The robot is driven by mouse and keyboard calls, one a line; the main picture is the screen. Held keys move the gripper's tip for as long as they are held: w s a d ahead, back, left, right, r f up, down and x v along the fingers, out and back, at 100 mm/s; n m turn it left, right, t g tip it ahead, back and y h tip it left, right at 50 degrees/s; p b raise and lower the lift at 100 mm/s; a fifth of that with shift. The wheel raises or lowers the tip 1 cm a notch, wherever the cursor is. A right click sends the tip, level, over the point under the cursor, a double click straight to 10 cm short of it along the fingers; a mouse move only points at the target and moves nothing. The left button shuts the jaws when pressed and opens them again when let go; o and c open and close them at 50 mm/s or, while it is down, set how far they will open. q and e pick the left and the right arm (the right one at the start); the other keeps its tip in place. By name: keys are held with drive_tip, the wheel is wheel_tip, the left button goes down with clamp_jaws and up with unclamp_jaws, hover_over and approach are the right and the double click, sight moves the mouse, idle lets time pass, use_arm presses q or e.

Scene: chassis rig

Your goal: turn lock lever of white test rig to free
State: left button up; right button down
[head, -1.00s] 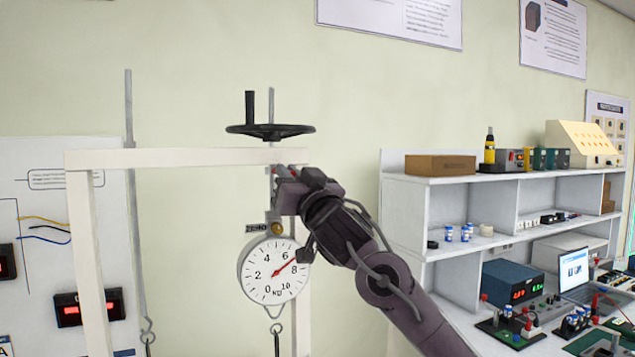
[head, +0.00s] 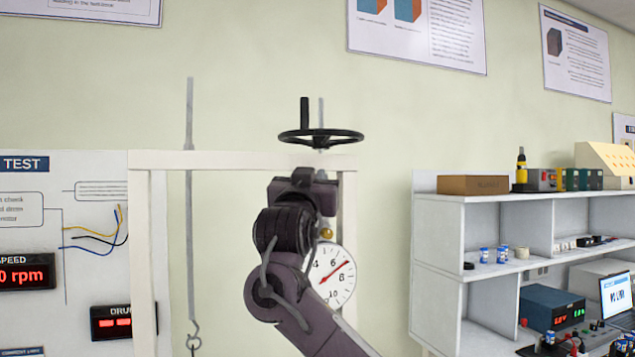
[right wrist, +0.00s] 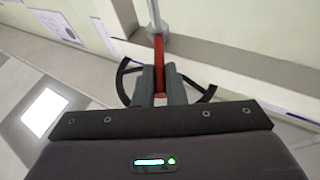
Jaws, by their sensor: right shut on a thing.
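The white test rig (head: 240,160) is a pale frame with a top beam. A black handwheel (head: 321,137) with an upright handle sits above the beam, and a round dial (head: 338,272) hangs below, partly hidden by my right arm. My right gripper (head: 303,178) is at the beam, just below and slightly left of the wheel's centre. In the right wrist view my right gripper (right wrist: 160,88) is shut on a red lever (right wrist: 158,55) beside a grey rod. The lever is hidden in the head view. My left gripper is not in view.
A thin rod with a hook (head: 190,200) hangs at the left of the rig. A white panel with red displays (head: 80,240) stands at the far left. A white shelf unit (head: 437,240) with instruments stands at right. The wall above the wheel is clear.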

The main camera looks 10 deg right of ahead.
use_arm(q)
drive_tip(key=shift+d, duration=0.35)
use_arm(e)
drive_tip(key=shift+r, duration=0.1)
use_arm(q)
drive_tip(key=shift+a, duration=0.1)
use_arm(e)
drive_tip(key=c, duration=1.5)
unclamp_jaws()
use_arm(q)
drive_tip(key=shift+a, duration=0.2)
use_arm(e)
drive_tip(key=shift+a, duration=0.1)
